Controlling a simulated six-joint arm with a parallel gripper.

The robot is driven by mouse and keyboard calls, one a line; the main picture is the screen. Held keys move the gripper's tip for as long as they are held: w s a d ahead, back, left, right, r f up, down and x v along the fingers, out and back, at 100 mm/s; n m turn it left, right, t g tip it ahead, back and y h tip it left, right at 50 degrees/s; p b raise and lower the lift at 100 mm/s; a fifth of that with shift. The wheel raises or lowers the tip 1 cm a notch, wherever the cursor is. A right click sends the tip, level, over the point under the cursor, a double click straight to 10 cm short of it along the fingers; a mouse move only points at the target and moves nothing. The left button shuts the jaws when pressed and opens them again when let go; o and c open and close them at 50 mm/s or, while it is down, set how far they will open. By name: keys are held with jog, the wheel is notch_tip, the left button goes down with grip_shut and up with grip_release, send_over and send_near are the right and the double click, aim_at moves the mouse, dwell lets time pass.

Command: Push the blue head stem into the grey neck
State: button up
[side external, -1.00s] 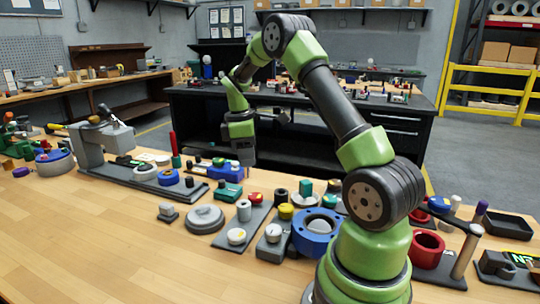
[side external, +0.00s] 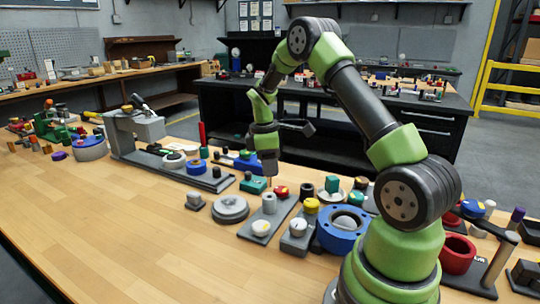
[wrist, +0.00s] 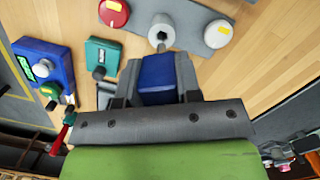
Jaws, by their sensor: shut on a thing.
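My gripper (wrist: 155,88) is shut on the blue head (wrist: 158,75), a blue block between its two dark fingers in the wrist view. The grey neck (wrist: 161,33), a light grey cylinder with a dark hole in its top, stands just beyond the head. In the side view the grey neck (side external: 269,203) stands upright on a dark grey plate (side external: 256,217). My gripper (side external: 270,176) points down just above it there, with a small gap. The blue head cannot be made out in that view.
A red knob (side external: 281,191) and a white knob (side external: 261,228) flank the neck on the plate. A teal block (side external: 254,184) stands close on the left. A blue flanged ring (side external: 340,237) is at the right. The front left table is clear.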

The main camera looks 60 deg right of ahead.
jog(key=shift+f, duration=0.75)
jog(key=shift+f, duration=2.55)
dwell(0.5)
jog(key=o, duration=1)
jog(key=shift+o, duration=0.2)
jog(key=r, duration=0.6)
jog(key=w+r, duration=0.1)
jog(key=r, duration=0.3)
jog(key=shift+a, duration=0.3)
